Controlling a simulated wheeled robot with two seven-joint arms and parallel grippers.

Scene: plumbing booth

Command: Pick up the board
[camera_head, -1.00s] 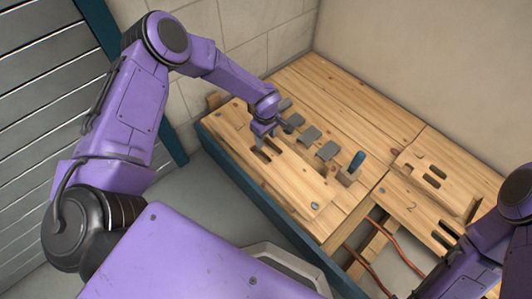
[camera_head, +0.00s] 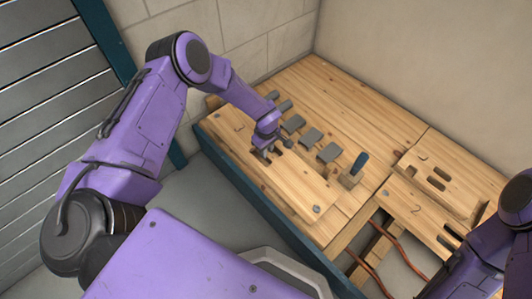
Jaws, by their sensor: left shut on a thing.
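A long light-wood board (camera_head: 299,187) with slots and a screw head near its front end lies along the left edge of the wooden deck. My left gripper (camera_head: 268,153) points down at the slots near the board's middle and is shut on it. The fingertips are partly hidden in the slot area. The board looks flat on the deck; I cannot see a gap under it. My right arm (camera_head: 487,246) shows at the lower right edge, but its gripper is outside the view.
A second board marked 2 (camera_head: 415,210) and a slotted block (camera_head: 438,180) lie at right. Copper pipes (camera_head: 379,275) show in an opening. A block wall (camera_head: 245,35) stands behind.

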